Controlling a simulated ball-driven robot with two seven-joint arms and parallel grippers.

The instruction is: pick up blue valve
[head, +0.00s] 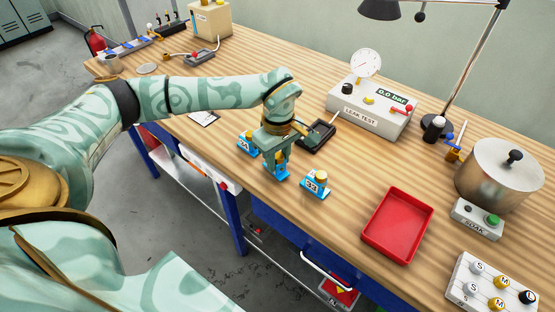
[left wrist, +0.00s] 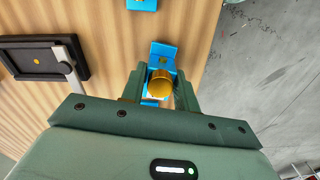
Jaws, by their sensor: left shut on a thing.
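The left blue piece (head: 246,143) and the right blue piece (head: 316,185), labelled 33, stand apart on either side. My right gripper is out of view.
A red tray (head: 398,226) is to the right, with clear wood between. The leak test box (head: 371,107), steel pot (head: 499,175), soak button box (head: 476,219) and white nozzle rack (head: 489,283) stand farther right.

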